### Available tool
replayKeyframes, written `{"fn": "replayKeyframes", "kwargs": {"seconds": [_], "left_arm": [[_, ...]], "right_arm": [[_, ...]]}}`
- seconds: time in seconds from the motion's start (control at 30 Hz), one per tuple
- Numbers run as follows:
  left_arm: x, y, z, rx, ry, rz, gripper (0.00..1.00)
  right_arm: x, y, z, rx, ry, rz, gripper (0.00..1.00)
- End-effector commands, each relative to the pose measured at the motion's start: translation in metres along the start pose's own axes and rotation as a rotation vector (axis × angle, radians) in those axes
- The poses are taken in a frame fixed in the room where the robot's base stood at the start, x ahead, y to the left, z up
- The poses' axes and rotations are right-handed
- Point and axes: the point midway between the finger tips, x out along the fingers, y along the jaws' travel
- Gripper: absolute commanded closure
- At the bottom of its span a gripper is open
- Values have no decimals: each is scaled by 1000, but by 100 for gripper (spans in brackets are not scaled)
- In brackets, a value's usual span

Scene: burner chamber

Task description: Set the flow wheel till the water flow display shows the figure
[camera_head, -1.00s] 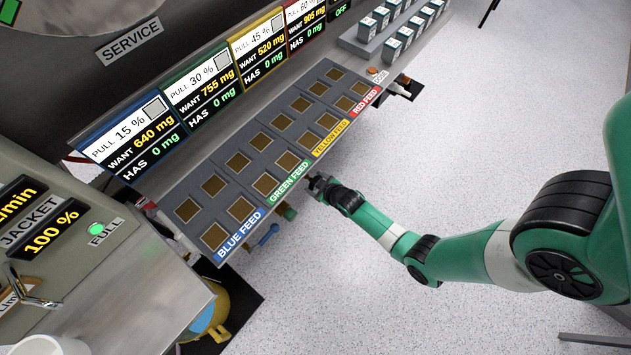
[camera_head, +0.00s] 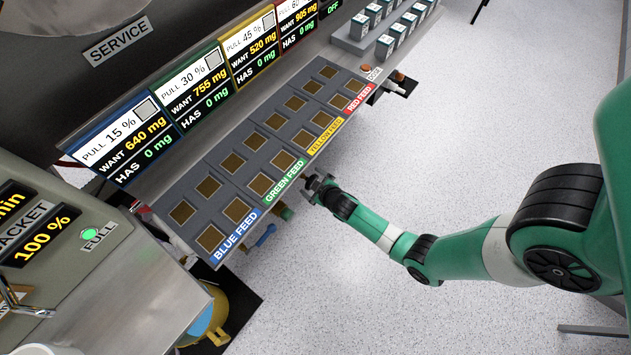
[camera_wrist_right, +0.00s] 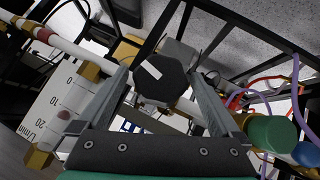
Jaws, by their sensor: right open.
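The flow wheel appears to be the black, many-sided knob (camera_wrist_right: 161,80) with a white mark in the right wrist view. My right gripper (camera_wrist_right: 160,92) is open, with one finger on each side of the knob; I cannot tell whether they touch it. A white L/min scale (camera_wrist_right: 58,112) with a reddish float stands to its left. In the head view my right gripper (camera_head: 316,187) is low beside the front edge of the feed panel, and the wheel is hidden. A display (camera_head: 14,202) ending in "min" is cut off at the left edge, so its figure is unreadable. My left gripper is out of view.
The feed panel (camera_head: 225,167) with square wells slopes above and left of my right gripper. A green knob (camera_wrist_right: 272,133), a blue knob (camera_wrist_right: 305,153), coloured cables and a white pipe (camera_wrist_right: 62,44) crowd the wrist view. The floor (camera_head: 440,150) right of the panel is open.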

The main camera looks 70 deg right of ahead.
Motion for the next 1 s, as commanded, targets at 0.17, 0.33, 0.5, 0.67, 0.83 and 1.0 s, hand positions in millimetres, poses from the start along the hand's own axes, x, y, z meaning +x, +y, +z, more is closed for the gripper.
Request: {"fn": "replayKeyframes", "kwargs": {"seconds": [0.17,0.33,0.5,0.67,0.83,1.0], "left_arm": [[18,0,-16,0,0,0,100],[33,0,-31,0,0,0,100],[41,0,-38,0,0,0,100],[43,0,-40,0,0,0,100],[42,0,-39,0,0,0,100],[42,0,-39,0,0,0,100]], "right_arm": [[-34,2,-4,-2,-2,-2,0],[-76,1,-3,-3,-2,-3,0],[-105,0,-1,-2,-3,-2,0],[-114,0,0,0,-1,-1,0],[-113,0,0,0,-1,-1,0],[-113,0,0,0,-1,-1,0]]}}
